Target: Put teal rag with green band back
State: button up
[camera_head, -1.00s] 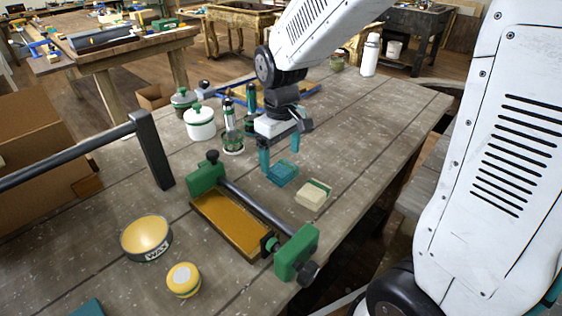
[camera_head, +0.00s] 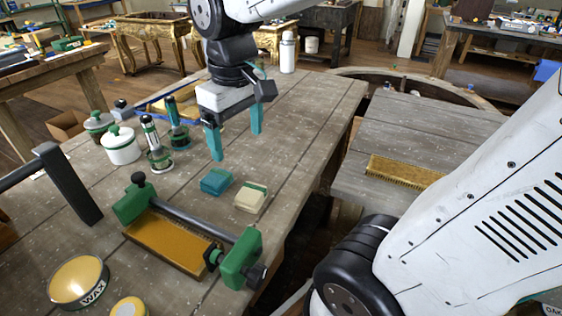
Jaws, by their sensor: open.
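The teal rag with a green band (camera_head: 217,181) lies folded on the wooden bench, just left of a cream rag with a green band (camera_head: 250,197). My gripper (camera_head: 235,145) is open, its two teal fingers apart and empty. It hangs above the bench, up and slightly right of the teal rag in the picture, and does not touch it.
A green clamp frame with an amber block (camera_head: 165,246) lies in front of the rags. A white lidded jar (camera_head: 120,145) and bottles (camera_head: 156,147) stand to the left. A wax tin (camera_head: 79,282) is at the lower left. The bench right of my gripper (camera_head: 315,110) is clear.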

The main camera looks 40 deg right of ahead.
jog(key=s+d+f+m, duration=0.1)
jog(key=s+m, duration=0.1)
jog(key=s, duration=0.9)
jog(key=shift+s+d+f+t, duration=0.15)
jog(key=shift+s+d+t, duration=0.05)
jog(key=shift+t, duration=0.1)
dwell(0.3)
